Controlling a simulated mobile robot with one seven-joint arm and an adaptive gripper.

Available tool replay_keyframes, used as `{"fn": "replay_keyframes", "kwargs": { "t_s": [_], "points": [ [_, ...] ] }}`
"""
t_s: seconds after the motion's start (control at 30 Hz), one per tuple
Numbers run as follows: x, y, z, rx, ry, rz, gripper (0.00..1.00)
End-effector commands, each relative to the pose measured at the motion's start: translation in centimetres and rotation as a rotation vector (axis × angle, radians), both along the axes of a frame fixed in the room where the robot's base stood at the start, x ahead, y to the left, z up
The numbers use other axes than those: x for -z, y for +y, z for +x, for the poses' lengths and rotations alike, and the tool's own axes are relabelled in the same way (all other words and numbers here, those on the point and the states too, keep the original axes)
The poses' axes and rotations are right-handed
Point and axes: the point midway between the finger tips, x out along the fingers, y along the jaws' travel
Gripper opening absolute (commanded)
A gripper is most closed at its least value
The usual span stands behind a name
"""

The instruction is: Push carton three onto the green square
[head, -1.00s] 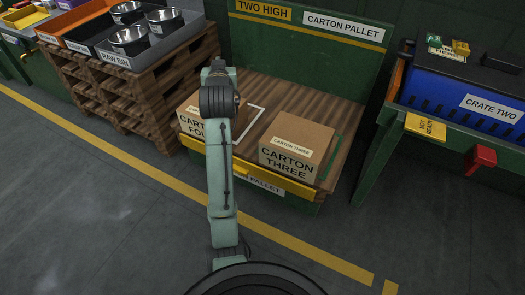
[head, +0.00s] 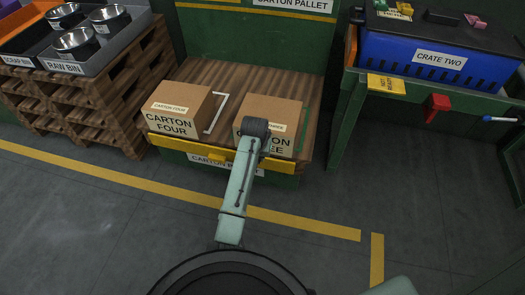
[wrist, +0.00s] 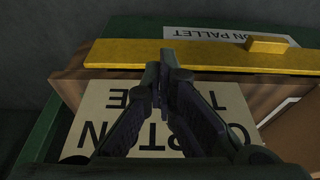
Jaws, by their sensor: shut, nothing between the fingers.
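Carton three (head: 270,108) is a brown box on the wooden deck of the carton pallet, at its right. My arm covers part of its front in the head view. The green square (head: 304,128) shows only as a thin green line beside the carton's right side; the rest is hidden. In the wrist view my gripper (wrist: 165,62) is shut and empty, over the carton's upside-down front label (wrist: 97,105). I cannot tell whether the fingers touch the carton. In the head view the fingers are hidden behind my arm.
Carton four (head: 176,108) stands on the left of the deck, with a white outline (head: 217,113) between the cartons. A yellow lip (head: 185,148) runs along the pallet's front. A table with blue crate two (head: 410,55) stands at right. The floor in front is clear.

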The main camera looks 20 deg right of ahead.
Motion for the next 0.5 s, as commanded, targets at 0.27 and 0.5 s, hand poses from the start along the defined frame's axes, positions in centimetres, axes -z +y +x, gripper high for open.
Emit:
{"fn": "replay_keyframes", "kwargs": {
  "t_s": [0.27,0.5],
  "points": [
    [2.1,-1.6,2.7,0.001,-0.004,0.003,0.00],
    [2.2,-2.4,3.9,-0.001,-0.003,0.001,0.00]
  ]
}}
